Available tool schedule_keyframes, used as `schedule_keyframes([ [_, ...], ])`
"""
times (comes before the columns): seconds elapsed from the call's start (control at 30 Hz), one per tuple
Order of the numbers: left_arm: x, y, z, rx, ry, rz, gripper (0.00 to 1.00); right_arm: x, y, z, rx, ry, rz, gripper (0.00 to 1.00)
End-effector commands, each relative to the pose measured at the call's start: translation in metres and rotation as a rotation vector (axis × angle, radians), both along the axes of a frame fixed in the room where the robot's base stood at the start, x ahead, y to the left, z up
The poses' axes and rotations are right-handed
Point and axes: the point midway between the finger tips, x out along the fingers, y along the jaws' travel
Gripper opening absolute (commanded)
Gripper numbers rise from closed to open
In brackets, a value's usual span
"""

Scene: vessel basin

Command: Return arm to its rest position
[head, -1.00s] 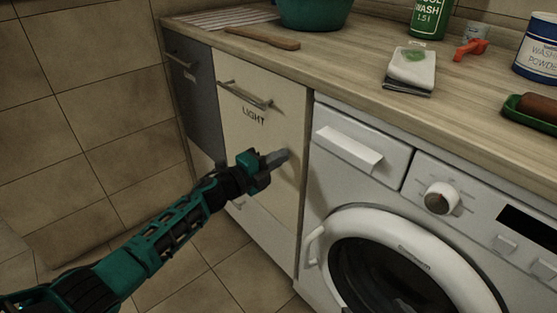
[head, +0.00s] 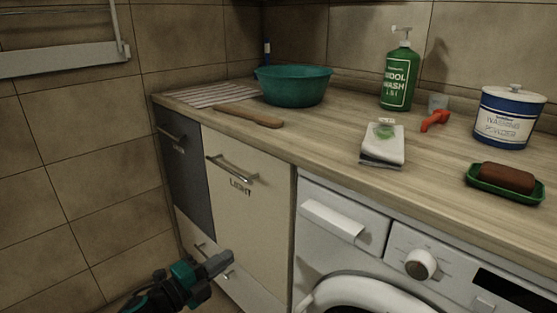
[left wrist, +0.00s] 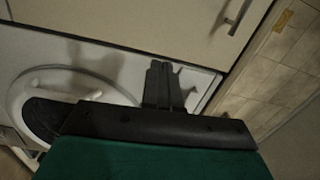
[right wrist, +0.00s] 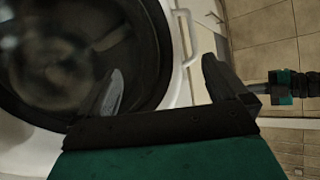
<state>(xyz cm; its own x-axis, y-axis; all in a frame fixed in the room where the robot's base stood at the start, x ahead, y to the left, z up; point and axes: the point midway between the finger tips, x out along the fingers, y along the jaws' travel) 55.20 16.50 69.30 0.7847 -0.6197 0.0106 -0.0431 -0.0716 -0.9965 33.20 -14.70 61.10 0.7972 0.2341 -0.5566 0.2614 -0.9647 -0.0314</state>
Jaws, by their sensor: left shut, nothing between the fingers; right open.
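My left gripper (head: 217,263) is low in the head view, in front of the cream cabinet front marked LIGHT (head: 245,215). Its fingers are together with nothing between them, as the left wrist view also shows (left wrist: 160,80). My right gripper (right wrist: 160,80) shows only in the right wrist view. Its fingers are spread apart and empty, in front of the washing machine's round door (right wrist: 60,60). Part of my left arm shows at the right of that view.
The wooden counter (head: 330,150) holds a green basin (head: 293,86), a wool wash bottle (head: 398,78), a folded cloth (head: 383,148), a washing powder tin (head: 507,117) and a soap dish (head: 490,190). The washing machine (head: 345,255) stands below. A wooden stick (head: 248,116) lies near the counter's front edge.

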Motion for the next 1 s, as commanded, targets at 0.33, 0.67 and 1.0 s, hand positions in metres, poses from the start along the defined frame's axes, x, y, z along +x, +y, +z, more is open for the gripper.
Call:
schedule_keyframes([
  [0.33,-0.104,-0.015,-0.049,-0.671,0.578,0.41,0.0,-0.001,0.0,0.0,0.001,0.003,-0.001,1.0],
  [0.67,-0.214,-0.019,-0.079,-1.104,1.096,0.723,0.0,0.001,0.003,0.004,0.011,-0.003,-0.005,1.0],
  [1.0,-0.226,-0.007,-0.02,-1.12,1.111,0.772,0.0,-0.001,-0.006,0.07,-0.007,-0.013,-0.02,1.0],
])
